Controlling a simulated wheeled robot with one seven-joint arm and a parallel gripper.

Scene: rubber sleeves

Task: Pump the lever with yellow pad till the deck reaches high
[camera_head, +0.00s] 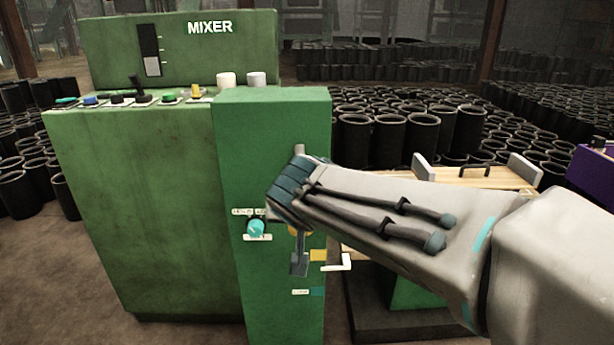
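A green cabinet (285,120) stands beside the mixer. My arm reaches in from the right, and its wrist hangs before the cabinet's front. A blue-grey part below the wrist looks like my gripper (298,264); its fingers are too small and overlapped to tell open from shut. A yellow-orange patch (301,232) shows just above it, perhaps the lever's pad; the lever itself is mostly hidden. A yellow mark (318,255) and a white L-shaped pointer (340,263) sit right of it, with the pointer slightly below the mark. The wooden deck (460,176) is partly behind my arm.
A teal knob (256,228) with small labels is on the cabinet front, left of my gripper. A teal mark (317,292) with a label is lower down. The green mixer (150,200) stands left. Many black sleeves (390,135) fill the floor behind. A purple object (594,170) is far right.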

